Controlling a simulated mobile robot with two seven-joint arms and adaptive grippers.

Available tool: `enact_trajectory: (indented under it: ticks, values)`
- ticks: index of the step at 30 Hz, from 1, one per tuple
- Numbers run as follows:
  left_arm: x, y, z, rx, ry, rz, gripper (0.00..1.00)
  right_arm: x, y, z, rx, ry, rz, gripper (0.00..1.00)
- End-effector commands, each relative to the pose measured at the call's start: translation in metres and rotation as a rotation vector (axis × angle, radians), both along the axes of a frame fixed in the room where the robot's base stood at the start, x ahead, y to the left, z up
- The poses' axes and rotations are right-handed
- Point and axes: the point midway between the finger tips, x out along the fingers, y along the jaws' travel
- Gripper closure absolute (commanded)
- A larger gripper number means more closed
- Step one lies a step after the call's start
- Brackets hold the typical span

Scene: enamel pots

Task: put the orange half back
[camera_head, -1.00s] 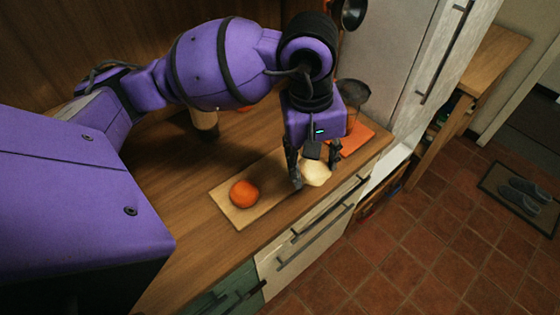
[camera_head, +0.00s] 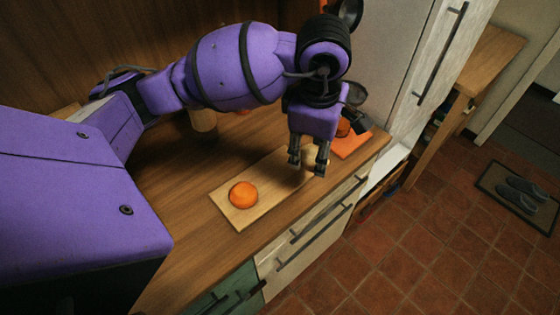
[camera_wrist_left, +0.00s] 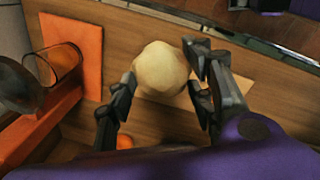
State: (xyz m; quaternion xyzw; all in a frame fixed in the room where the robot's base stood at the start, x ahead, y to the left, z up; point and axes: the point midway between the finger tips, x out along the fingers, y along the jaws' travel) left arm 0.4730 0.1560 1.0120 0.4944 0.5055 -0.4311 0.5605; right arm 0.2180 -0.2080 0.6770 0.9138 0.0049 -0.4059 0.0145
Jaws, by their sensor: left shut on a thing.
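An orange round fruit (camera_head: 243,194) lies on the pale wooden board (camera_head: 272,178). I cannot tell whether it is a whole or a half. In the left wrist view, a small bit of orange (camera_wrist_left: 125,142) shows low by the finger. My left gripper (camera_head: 308,162) is over the right end of the board. In the left wrist view, its fingers (camera_wrist_left: 165,92) are closed around a pale, cream round thing (camera_wrist_left: 160,68), one on each side. I cannot tell what that thing is. In the head view the gripper largely hides it. My right gripper is out of view.
An orange mat (camera_head: 352,146) lies right of the board, with a glass-like vessel (camera_wrist_left: 62,62) and a dark, rounded utensil near it. Drawers with bar handles run below the counter's front edge. Bare counter (camera_head: 190,225) lies left of the board.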

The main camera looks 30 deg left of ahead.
Motion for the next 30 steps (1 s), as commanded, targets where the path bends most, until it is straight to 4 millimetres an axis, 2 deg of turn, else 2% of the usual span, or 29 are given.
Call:
enact_trajectory:
  ticks: [1,3,10,20,25,30]
  values:
    - [0.001,0.015,-0.004,0.004,0.000,0.007,0.83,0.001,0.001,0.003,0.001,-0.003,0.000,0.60]
    - [0.003,0.032,-0.011,0.004,0.001,0.007,0.83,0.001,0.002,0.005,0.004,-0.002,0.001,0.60]
    - [0.009,0.063,-0.052,0.001,0.001,0.001,0.83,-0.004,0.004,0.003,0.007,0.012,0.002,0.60]
    - [0.011,0.080,-0.074,0.002,0.001,0.000,0.83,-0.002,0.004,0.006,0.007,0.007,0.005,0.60]
    - [0.011,0.078,-0.100,-0.002,0.002,-0.001,0.83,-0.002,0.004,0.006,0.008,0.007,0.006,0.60]
    - [0.012,0.078,-0.103,0.000,-0.003,-0.003,0.83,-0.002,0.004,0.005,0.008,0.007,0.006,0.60]
